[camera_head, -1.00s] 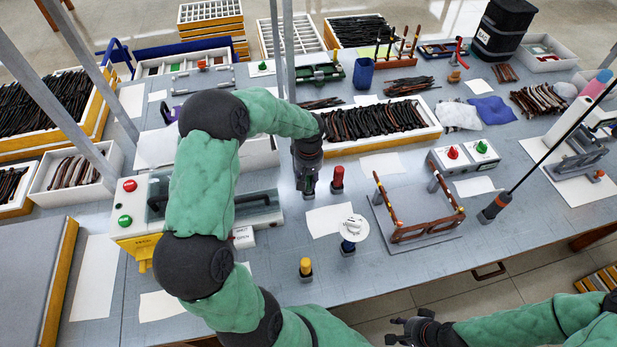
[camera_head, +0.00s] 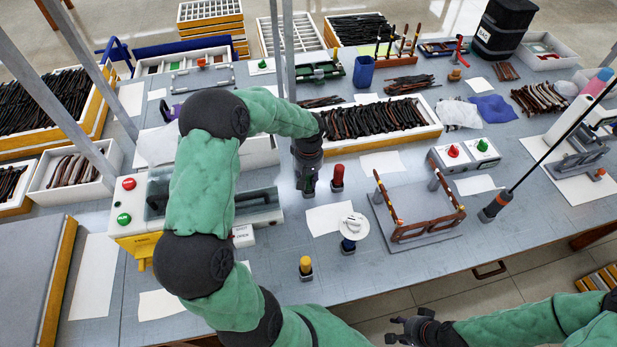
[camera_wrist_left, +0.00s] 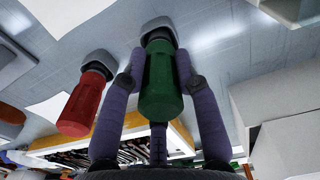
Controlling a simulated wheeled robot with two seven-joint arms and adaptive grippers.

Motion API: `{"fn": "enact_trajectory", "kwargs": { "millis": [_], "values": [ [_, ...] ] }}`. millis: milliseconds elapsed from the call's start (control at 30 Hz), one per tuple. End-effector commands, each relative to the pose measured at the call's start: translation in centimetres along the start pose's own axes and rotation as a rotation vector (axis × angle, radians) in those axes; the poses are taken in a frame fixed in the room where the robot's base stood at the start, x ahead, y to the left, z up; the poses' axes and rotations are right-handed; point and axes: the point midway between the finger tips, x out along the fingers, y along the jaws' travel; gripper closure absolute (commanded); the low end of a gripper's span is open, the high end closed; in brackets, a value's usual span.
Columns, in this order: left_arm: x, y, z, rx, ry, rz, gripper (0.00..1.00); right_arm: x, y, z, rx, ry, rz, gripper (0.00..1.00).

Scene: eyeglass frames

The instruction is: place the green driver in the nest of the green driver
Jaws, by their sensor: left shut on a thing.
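The green driver (camera_wrist_left: 160,82) is between the two fingers of my left gripper (camera_wrist_left: 158,75), which is shut on its handle in the left wrist view. The driver's far end meets a small grey nest (camera_wrist_left: 158,24); how deep it sits cannot be told. In the head view, my left gripper (camera_head: 309,186) is low over the table, just left of the red driver (camera_head: 337,176), and largely hides the green driver. The red driver also shows in the left wrist view (camera_wrist_left: 82,106), standing in its own grey nest. My right gripper (camera_head: 411,331) is at the bottom edge, apart from the table.
A yellow driver (camera_head: 306,264) stands near the front edge. Brown eyeglass frames (camera_head: 425,231) rest on a fixture to the right. A tray of dark temples (camera_head: 437,129) lies behind.

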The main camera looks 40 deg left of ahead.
Motion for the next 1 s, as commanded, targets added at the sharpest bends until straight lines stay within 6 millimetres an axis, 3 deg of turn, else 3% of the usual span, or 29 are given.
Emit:
{"fn": "enact_trajectory", "kwargs": {
  "millis": [367,400,467,500,833,1000],
  "values": [
    [0.5,0.0,0.0,0.0,0.001,0.0,1.0,0.3,0.1,0.0,0.0,0.0,0.0,0.6],
    [0.4,0.0,0.0,0.0,0.001,0.0,0.6,0.3,0.1,0.0,0.0,0.0,0.0,0.6],
    [0.4,0.0,0.0,0.0,0.001,0.0,0.44,0.3,0.1,0.0,0.0,0.0,0.0,0.6],
    [0.4,0.0,0.0,0.0,0.001,0.0,0.41,0.3,0.1,0.0,0.0,0.0,0.0,0.6],
    [0.3,0.0,0.0,0.0,0.0,0.0,0.41,0.3,0.1,0.0,0.0,0.0,0.0,0.6],
    [-1.3,0.1,-0.1,-0.001,0.003,0.001,0.41,0.3,0.1,0.0,0.0,0.0,0.0,0.6]
  ]
}}
